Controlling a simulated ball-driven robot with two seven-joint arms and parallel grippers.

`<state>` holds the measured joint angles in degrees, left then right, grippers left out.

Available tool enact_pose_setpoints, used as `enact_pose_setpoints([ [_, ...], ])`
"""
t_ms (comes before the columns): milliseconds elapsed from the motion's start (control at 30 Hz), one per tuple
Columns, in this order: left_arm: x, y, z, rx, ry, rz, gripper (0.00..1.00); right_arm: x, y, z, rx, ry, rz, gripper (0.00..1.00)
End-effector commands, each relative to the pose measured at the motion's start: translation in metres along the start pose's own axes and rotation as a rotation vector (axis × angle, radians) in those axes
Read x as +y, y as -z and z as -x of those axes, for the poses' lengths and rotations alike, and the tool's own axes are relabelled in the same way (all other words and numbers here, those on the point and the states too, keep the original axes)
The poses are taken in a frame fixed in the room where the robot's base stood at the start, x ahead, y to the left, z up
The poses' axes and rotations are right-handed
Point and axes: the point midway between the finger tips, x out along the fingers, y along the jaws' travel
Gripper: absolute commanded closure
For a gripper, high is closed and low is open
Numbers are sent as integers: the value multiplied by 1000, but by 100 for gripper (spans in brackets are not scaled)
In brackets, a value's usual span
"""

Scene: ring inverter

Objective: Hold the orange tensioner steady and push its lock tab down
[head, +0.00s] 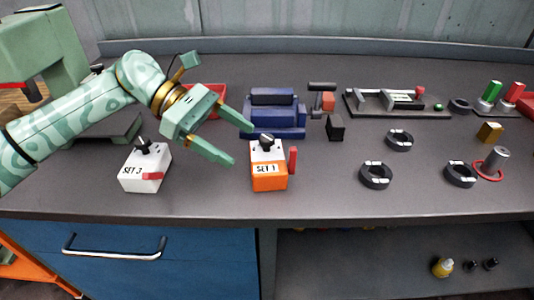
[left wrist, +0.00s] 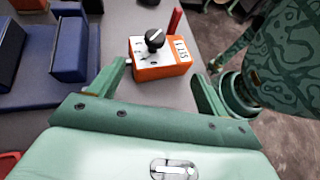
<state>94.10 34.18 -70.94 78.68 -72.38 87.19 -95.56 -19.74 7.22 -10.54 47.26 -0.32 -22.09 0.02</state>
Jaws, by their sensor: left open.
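The orange tensioner (head: 270,181) is a small box with an orange lower part, a white top marked SET 1 and a black knob. It stands upright on the bench; it also shows in the left wrist view (left wrist: 163,70). Its red lock tab (head: 293,160) stands up at its right side; in the left wrist view the tab (left wrist: 174,22) is behind the box. My left gripper (head: 241,145) is open and empty, just left of the tensioner. In the left wrist view its fingers (left wrist: 160,72) point toward the box, which is beyond the tips.
A white SET 3 box (head: 145,172) with its red tab low stands at left. A blue holder (head: 273,122) and a black block (head: 335,129) are behind the tensioner. Black rings (head: 376,175) lie at right. The bench's front edge is close before the tensioner.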

Motion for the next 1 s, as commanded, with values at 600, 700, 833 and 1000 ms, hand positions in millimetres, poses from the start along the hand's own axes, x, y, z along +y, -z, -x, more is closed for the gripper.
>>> enact_pose_setpoints([
  [600,0,0,-68,0,1,1,23,-5,-1,4,9,8,-16,64],
  [700,0,0,-68,0,1,1,23,-5,-1,4,9,7,-15,64],
  [833,0,0,-68,0,1,1,23,-5,-1,4,9,7,-15,64],
  [1000,0,0,-68,0,1,1,70,-5,0,4,10,7,-15,64],
])
